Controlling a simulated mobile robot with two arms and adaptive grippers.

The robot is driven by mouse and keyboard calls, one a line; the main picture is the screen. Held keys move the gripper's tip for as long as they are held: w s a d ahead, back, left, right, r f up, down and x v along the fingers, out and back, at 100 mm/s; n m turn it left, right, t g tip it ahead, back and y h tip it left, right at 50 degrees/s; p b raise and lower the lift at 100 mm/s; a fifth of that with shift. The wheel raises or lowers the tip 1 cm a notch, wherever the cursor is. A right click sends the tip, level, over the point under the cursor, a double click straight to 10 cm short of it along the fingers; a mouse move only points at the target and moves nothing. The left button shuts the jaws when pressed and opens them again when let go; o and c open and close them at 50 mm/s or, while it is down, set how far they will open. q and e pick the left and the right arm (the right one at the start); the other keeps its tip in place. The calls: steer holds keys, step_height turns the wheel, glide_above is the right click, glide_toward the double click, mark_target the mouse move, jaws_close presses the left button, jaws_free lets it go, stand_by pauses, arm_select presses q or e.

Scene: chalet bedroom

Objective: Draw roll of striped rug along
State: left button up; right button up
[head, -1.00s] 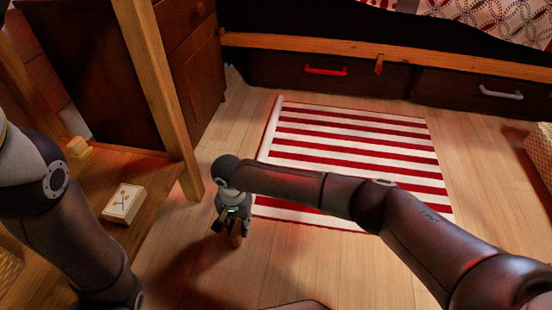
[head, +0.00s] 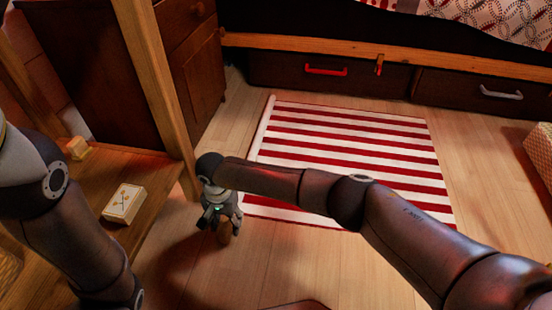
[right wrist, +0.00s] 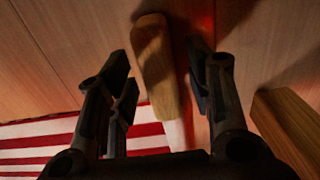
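The red and white striped rug (head: 350,165) lies flat on the floor. Its narrow white roll (head: 262,135) runs along its left edge. The roll's wooden end (head: 225,231) sticks out at the near side, under my right gripper (head: 220,218). In the right wrist view this wooden end (right wrist: 158,60) stands between the spread fingers of the gripper (right wrist: 160,85), closer to the right finger. A gap shows on its left; contact on the right is unclear. My left arm comes in at the left, its gripper out of the picture.
A wooden table (head: 150,170) with a small box (head: 124,203) and a yellow block (head: 78,148) stands left of the roll. Its leg (head: 165,80) is close to my right gripper. Bed drawers (head: 330,85) line the back. Near floor is clear.

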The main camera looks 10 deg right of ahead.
steer(key=shift+r, duration=0.1)
step_height(320, 180, up, 8)
steer(key=p, duration=0.5)
steer(key=shift+p, duration=0.4)
steer(key=shift+s, duration=0.1)
